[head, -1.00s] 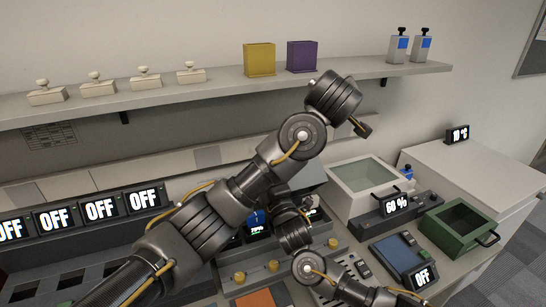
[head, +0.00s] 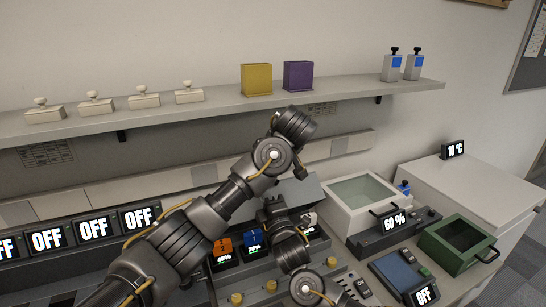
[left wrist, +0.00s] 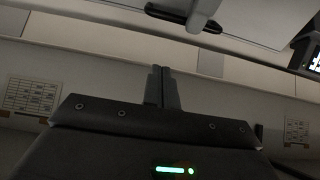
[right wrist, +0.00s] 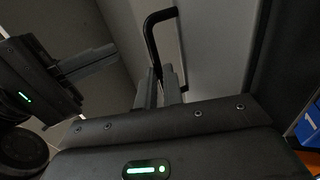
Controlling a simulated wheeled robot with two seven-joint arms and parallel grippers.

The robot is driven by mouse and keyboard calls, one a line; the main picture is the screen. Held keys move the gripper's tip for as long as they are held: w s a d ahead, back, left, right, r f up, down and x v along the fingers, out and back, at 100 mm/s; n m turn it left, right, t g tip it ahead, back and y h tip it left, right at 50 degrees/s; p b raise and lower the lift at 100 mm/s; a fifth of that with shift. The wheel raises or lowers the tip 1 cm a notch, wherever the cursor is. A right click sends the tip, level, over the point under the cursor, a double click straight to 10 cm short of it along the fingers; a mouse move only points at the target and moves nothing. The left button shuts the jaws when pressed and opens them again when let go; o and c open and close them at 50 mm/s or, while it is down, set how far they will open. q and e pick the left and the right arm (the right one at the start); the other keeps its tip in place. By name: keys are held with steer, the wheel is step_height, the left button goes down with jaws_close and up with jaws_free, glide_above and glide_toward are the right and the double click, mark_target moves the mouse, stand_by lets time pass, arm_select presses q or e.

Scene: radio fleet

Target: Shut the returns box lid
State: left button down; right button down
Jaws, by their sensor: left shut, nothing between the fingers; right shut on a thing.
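A light grey slanted panel (head: 313,190), apparently the returns box lid, stands raised behind my arms at the middle of the counter. My arms hide most of it and the box below. In the right wrist view my right gripper (right wrist: 161,82) is shut on a black bar handle (right wrist: 149,40) on a grey panel (right wrist: 215,45). In the head view its fingertips are hidden. My left gripper (head: 301,171) is shut and empty near the panel's upper edge. The left wrist view shows its closed fingers (left wrist: 160,82) against the wall.
A white box (head: 345,216) and a green box (head: 452,255) stand to the right. Orange (head: 222,245) and blue (head: 253,237) radios sit left of my right arm. A wall shelf (head: 215,105) with stamps, bins and bottles runs above.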

arm_select(q)
steer(key=x, duration=0.5)
steer(key=shift+w+a+f, duration=0.15)
steer(key=shift+f, duration=0.1)
arm_select(e)
steer(key=shift+f, duration=0.4)
arm_select(q)
steer(key=s, duration=0.1)
steer(key=s+d+f, duration=0.1)
steer(key=shift+s+d+f, duration=0.1)
steer(key=shift+s, duration=0.2)
steer(key=shift+s+d+f, duration=0.15)
steer(key=shift+s+f, duration=0.05)
steer(key=shift+s, duration=0.15)
steer(key=shift+s, duration=0.1)
steer(key=shift+s+d+f+t, duration=0.15)
steer(key=shift+s+d+t, duration=0.2)
steer(key=shift+s, duration=0.35)
arm_select(e)
steer(key=shift+r, duration=0.1)
steer(key=c, duration=1.8)
jaws_free()
arm_select(q)
steer(key=shift+w+a+f, duration=0.1)
steer(key=shift+w+f, duration=0.05)
arm_select(e)
steer(key=shift+o, duration=1.4)
steer(key=shift+w+a, duration=0.1)
steer(key=shift+r, duration=0.1)
